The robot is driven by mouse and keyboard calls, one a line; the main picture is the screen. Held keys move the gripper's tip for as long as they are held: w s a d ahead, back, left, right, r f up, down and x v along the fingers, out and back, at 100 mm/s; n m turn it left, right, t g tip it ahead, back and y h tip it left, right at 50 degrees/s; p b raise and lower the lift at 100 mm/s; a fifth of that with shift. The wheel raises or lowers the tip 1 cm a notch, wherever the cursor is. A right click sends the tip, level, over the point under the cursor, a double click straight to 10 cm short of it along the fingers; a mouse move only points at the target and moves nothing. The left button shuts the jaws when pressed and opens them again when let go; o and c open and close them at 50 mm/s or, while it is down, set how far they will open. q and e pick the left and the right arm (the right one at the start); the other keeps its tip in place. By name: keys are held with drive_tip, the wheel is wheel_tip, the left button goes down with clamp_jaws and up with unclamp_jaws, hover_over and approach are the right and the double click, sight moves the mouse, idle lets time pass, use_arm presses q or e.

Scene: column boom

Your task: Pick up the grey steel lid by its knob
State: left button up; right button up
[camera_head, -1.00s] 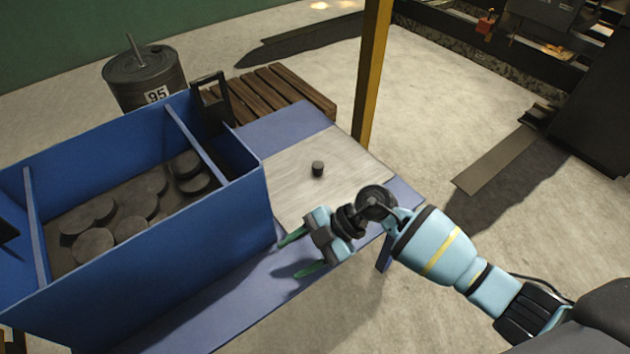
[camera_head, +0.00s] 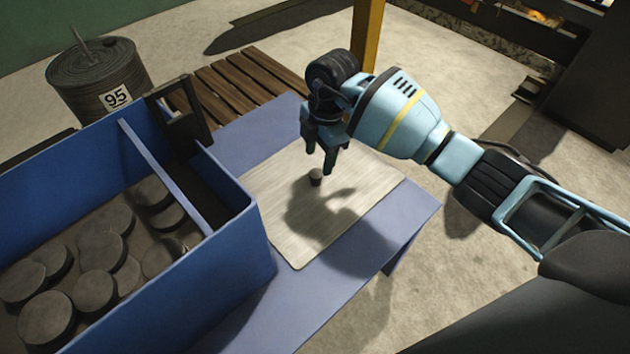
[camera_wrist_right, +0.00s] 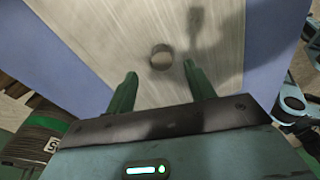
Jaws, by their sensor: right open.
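The grey steel lid (camera_head: 300,237) lies flat on the blue table, a brushed square plate with a short dark round knob (camera_head: 316,178). My right gripper (camera_head: 319,160) points down above the lid, just over the knob. In the right wrist view its two green fingers (camera_wrist_right: 160,88) are apart, and the knob (camera_wrist_right: 161,57) shows beyond their tips, between their lines. The fingers look clear of the knob. The lid (camera_wrist_right: 150,25) fills the middle of that view. My left gripper is not in view.
A blue bin (camera_head: 245,262) with dark round discs (camera_head: 98,285) and dividers stands left of the lid. A drum marked 95 (camera_head: 98,85) and a wooden pallet (camera_head: 240,82) are behind. A yellow post (camera_head: 367,30) rises behind the table. The table's front is bare.

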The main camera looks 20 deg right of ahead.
sight(316, 173)
drive_tip(key=shift+f, duration=0.5)
drive_tip(key=shift+a, duration=0.1)
drive_tip(key=f+b, duration=0.1)
drive_tip(key=f, duration=0.2)
drive_tip(key=f+b, duration=0.1)
drive_tip(key=f, duration=0.1)
drive_tip(key=shift+s+a+f+b, duration=0.1)
drive_tip(key=shift+s+a+b, duration=0.05)
drive_tip(key=shift+a+b, duration=0.2)
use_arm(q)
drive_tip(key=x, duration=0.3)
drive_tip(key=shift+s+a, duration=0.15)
use_arm(e)
drive_tip(key=c, duration=0.5)
clamp_jaws()
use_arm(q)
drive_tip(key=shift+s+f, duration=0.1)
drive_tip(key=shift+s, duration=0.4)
use_arm(e)
drive_tip(key=shift+r, duration=0.25)
